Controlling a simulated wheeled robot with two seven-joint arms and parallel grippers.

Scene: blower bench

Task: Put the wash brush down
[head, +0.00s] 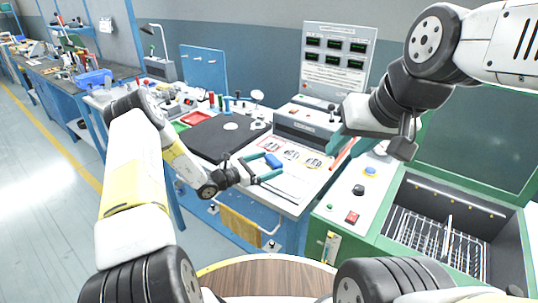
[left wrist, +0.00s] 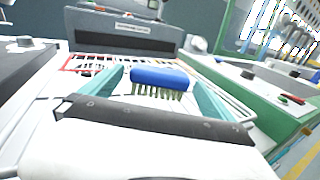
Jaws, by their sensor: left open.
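The wash brush has a blue back (left wrist: 160,77) and pale bristles pointing down. It is between the two teal fingers of my left gripper (left wrist: 155,92) in the left wrist view, with gaps beside it. In the head view the blue brush (head: 273,161) shows at the fingertips of my left gripper (head: 268,168), over the front of the white bench top (head: 290,187). The left gripper is open. I cannot tell whether the bristles touch the surface. My right gripper (head: 378,128) is raised at the right, its jaws unclear.
Red-framed printed cards (head: 292,156) lie behind the brush, before a grey machine (head: 308,128). A black mat (head: 222,138) is to the left. A green wash cabinet (head: 372,215) with a wire rack (head: 440,238) stands right. A yellow cloth (head: 240,227) hangs in front.

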